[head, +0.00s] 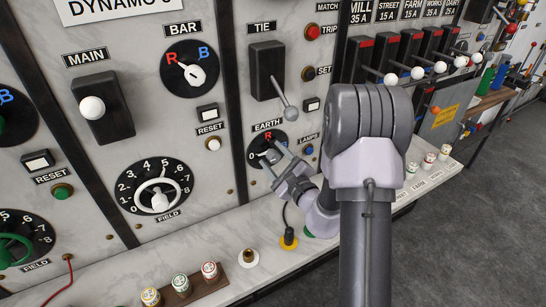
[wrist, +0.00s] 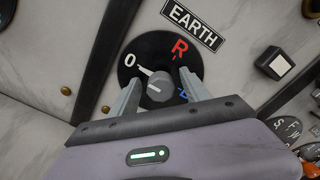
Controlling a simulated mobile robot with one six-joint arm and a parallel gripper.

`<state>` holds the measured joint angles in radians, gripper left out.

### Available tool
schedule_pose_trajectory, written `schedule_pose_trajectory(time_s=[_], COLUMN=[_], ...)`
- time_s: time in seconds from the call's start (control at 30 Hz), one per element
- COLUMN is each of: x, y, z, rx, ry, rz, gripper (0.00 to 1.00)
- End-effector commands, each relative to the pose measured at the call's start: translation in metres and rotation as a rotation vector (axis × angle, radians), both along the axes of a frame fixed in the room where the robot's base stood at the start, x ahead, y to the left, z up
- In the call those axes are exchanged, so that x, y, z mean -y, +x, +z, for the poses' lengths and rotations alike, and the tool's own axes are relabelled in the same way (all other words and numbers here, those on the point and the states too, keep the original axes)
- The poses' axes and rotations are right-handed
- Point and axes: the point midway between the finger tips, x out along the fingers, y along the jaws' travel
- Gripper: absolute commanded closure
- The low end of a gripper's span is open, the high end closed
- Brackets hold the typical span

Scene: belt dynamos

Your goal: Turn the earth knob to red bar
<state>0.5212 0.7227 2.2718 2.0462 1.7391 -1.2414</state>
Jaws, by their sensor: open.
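The earth knob (wrist: 160,88) is a small grey knob on a round black dial (wrist: 158,48) under the EARTH label (wrist: 195,22). Its pale pointer is turned to the upper left, toward the 0 mark (wrist: 130,60). The red mark (wrist: 180,48) on the dial reads as a letter R at the upper right; a blue mark at the lower right is partly hidden by a finger. My gripper (wrist: 158,77) is open, with one finger on each side of the knob and visible gaps between. In the head view my gripper (head: 270,154) reaches the EARTH dial, partly covering it.
The TIE lever (head: 288,105) hangs above the dial, its ball end close over it. A lamp (head: 310,149) is to the right.

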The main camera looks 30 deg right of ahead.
Motion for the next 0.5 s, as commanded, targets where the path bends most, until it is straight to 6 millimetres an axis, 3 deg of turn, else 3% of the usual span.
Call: schedule_pose_trajectory(time_s=[0.33,0.5], x=[0.0001,0.0001], y=[0.0056,0.0055], z=[-0.0003,-0.0003], rx=[-0.001,-0.001], ry=[0.000,-0.001], rz=[-0.001,-0.001], gripper=[0.47,0.80])
